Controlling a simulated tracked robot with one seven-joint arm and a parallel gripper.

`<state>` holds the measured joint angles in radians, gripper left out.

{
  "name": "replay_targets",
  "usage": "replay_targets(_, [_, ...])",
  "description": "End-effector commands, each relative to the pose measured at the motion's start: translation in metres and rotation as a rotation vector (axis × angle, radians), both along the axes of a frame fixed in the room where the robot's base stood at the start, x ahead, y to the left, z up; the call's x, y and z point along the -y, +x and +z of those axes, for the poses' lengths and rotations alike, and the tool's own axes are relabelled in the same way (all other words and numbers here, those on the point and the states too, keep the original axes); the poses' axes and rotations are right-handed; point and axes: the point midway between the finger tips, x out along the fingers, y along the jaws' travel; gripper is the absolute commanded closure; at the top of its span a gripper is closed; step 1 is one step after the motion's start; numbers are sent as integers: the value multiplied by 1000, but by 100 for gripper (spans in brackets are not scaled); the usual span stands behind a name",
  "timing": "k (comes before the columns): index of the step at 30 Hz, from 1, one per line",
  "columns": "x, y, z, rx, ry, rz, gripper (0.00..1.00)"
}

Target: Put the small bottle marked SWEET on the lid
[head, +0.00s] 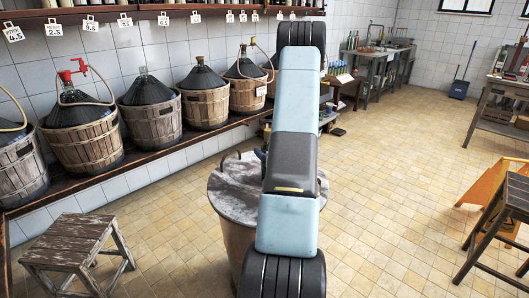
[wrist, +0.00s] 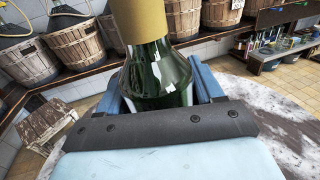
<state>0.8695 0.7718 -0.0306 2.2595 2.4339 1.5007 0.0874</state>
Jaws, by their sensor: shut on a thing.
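A dark green bottle (wrist: 158,72) with a tan-gold neck cover stands up between the blue fingers of my gripper (wrist: 160,95) in the wrist view. The fingers are shut on it. No SWEET marking can be read on the side I see. The round grey, worn lid (head: 235,190) tops a barrel-like stand in the head view, partly hidden by my arm. The lid also shows in the wrist view (wrist: 262,92), below and to the right of the bottle. My arm hides the gripper in the head view, and I cannot tell whether the bottle touches the lid.
Several demijohns in wooden baskets (head: 150,118) line a shelf along the left wall. A worn wooden stool (head: 78,243) stands at the front left. A yellow floor sign (head: 487,184) and another stool (head: 515,195) are at the right. The tiled floor between is clear.

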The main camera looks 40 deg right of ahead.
Motion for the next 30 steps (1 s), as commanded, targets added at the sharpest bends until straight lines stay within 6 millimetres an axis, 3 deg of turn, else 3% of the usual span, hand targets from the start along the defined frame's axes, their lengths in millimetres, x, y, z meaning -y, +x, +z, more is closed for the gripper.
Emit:
replay_targets(4, [0,0,-1,1,0,0,96])
replay_targets(5, [0,0,-2,0,0,0,31])
replay_targets(12, [0,0,-2,0,0,0,8])
replay_targets(22, [0,-2,0,0,0,0,8])
replay_targets(30, [-7,-43,0,-2,2,-2,8])
